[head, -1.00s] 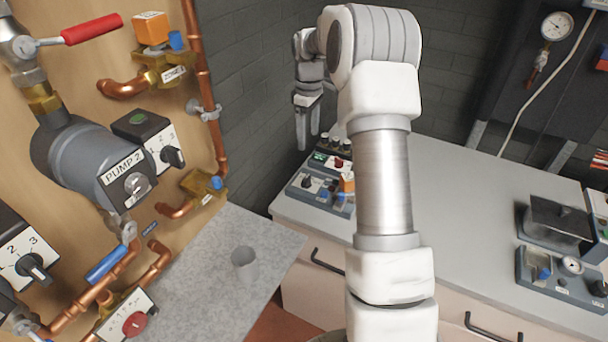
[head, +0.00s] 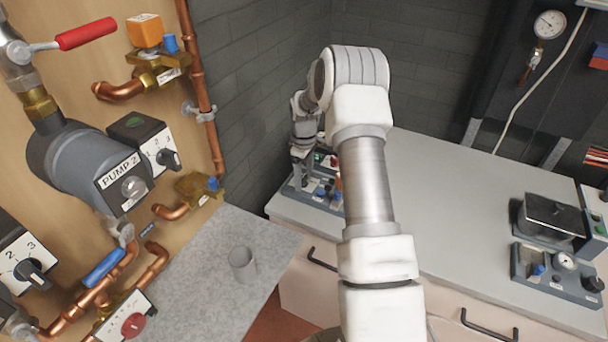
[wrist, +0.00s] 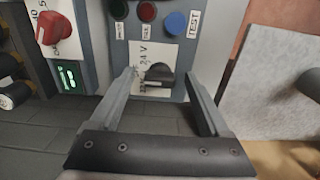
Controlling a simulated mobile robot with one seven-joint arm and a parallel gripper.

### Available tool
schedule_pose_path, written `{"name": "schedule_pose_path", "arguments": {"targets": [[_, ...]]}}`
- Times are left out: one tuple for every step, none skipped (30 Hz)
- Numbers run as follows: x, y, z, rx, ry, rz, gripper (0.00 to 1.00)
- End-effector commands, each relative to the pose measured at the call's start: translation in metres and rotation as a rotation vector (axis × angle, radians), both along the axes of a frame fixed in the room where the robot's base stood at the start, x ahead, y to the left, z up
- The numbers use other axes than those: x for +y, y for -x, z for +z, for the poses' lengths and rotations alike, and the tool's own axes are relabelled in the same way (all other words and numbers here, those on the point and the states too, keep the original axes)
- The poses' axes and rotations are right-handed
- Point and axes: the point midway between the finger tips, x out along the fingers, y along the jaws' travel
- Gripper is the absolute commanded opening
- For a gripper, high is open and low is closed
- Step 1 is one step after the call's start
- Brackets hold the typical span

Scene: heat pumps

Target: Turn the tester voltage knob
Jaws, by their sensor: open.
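The tester (head: 322,202) sits at the left end of the grey bench, partly hidden by my arm and gripper in the head view. In the wrist view its grey panel (wrist: 97,45) shows a black voltage knob (wrist: 159,76) on a white plate marked V. My gripper (wrist: 158,73) is open, with one finger on each side of this knob. Gaps show between the knob and both fingers; I cannot tell how deep the fingertips reach. In the head view my gripper (head: 300,178) is down at the tester.
Green (wrist: 118,9), red (wrist: 147,11) and blue TEST (wrist: 175,22) buttons sit just beyond the voltage knob. A red knob (wrist: 54,28) and a lit green display (wrist: 69,76) are to the left.

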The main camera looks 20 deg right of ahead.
Motion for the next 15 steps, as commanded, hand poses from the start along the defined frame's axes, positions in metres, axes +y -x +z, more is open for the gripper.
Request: {"name": "schedule_pose_path", "arguments": {"targets": [[0.0000, -0.0001, 0.0000, 0.000, 0.000, 0.000, 0.80], [0.0000, -0.0001, 0.0000, 0.000, 0.000, 0.000, 0.80], [0.0000, -0.0001, 0.0001, 0.000, 0.000, 0.000, 0.80], [0.0000, -0.0001, 0.0002, 0.000, 0.000, 0.000, 0.80], [0.0000, -0.0001, 0.0002, 0.000, 0.000, 0.000, 0.78], [0.0000, -0.0001, 0.0003, 0.000, 0.000, 0.000, 0.71], [0.0000, -0.0001, 0.0003, 0.000, 0.000, 0.000, 0.66], [0.0000, -0.0001, 0.0004, 0.000, 0.000, 0.000, 0.60], [0.0000, -0.0001, 0.0004, 0.000, 0.000, 0.000, 0.53], [0.0000, -0.0001, 0.0004, 0.000, 0.000, 0.000, 0.48], [0.0000, -0.0001, 0.0005, 0.000, 0.000, 0.000, 0.42], [0.0000, -0.0001, 0.0005, 0.000, 0.000, 0.000, 0.35], [0.0000, -0.0001, 0.0005, 0.000, 0.000, 0.000, 0.30], [0.0000, -0.0001, 0.0005, 0.000, 0.000, 0.000, 0.24], [0.0000, -0.0001, 0.0006, 0.000, 0.000, 0.000, 0.17]]}}
